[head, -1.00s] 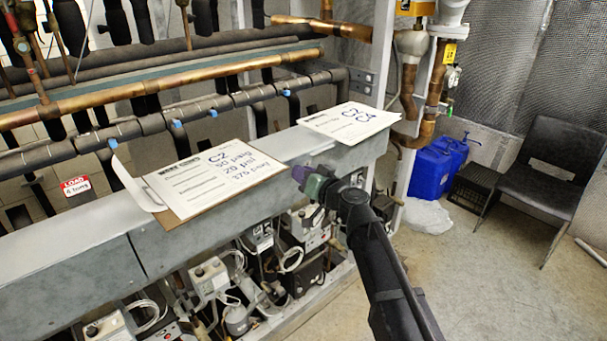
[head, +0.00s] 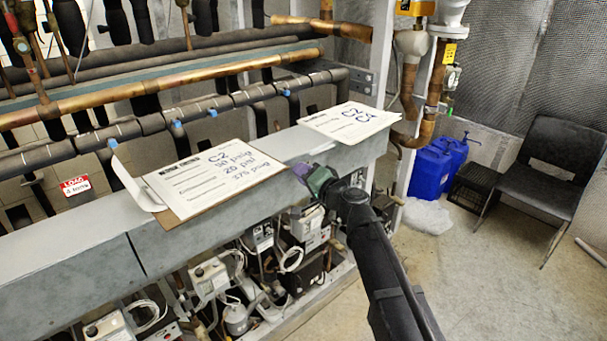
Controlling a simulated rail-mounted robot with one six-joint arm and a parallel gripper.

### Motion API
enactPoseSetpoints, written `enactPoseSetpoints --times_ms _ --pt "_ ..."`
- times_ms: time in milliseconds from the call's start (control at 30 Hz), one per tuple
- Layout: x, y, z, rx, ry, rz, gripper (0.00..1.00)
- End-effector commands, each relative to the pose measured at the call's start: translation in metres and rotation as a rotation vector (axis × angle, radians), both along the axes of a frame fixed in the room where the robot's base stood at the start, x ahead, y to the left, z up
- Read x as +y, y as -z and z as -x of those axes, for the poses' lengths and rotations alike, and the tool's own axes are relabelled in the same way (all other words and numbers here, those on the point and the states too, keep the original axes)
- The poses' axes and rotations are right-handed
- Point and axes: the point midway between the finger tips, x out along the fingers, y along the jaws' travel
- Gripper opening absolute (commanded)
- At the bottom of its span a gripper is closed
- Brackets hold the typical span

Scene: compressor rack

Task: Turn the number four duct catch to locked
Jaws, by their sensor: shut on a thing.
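The long grey metal duct (head: 75,272) runs across the rack from lower left to middle right. My gripper (head: 302,190), with green and purple parts, is at the duct's front face, right of its middle. It is shut on the duct catch there. The catch itself is hidden behind the fingers, so its angle and any number or lock marking cannot be read. My black arm reaches up to it from the lower right.
A clipboard (head: 220,178) with handwritten sheets and a stack of papers (head: 348,122) lie on the duct top. Compressor units and cables crowd below the duct.

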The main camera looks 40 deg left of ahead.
Motion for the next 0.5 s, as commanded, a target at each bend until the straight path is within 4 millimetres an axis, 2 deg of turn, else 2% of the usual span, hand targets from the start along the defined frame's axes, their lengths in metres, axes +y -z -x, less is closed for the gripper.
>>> enactPoseSetpoints --times_ms 500 --pt "-0.0001 0.0004 -0.0002 0.477 0.000 -0.099 0.00"
